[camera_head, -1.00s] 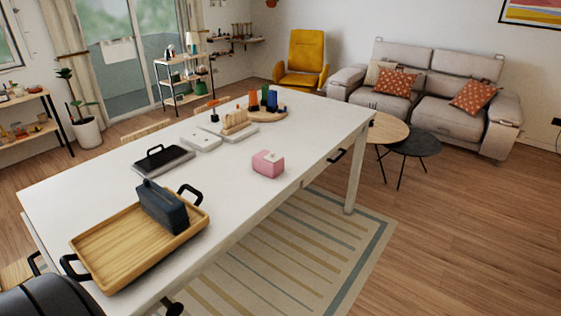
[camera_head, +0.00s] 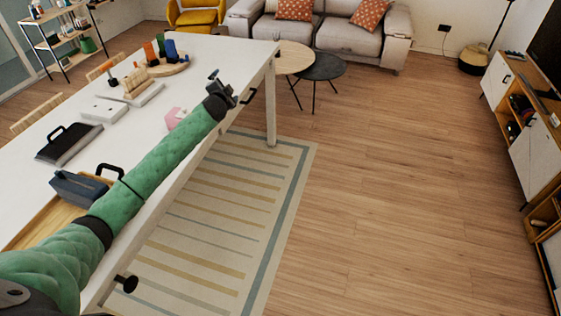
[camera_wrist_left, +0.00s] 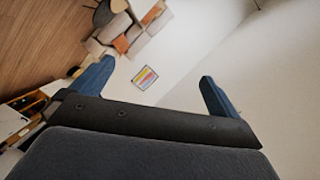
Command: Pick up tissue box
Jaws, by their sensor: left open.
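The pink tissue box (camera_head: 173,118) sits on the white table (camera_head: 120,148) near its right long edge. My left arm crosses in front and hides much of the box. My left gripper (camera_head: 233,85) is open and empty, beyond the box and up and to its right in the head view. In the left wrist view its blue fingers (camera_wrist_left: 152,85) are spread wide with nothing between them, and the tissue box does not show there. My right gripper is not in view.
A wooden tray (camera_head: 42,220) with a dark blue caddy (camera_head: 78,188) is at the table's near end. Open floor (camera_head: 400,200) lies to the right.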

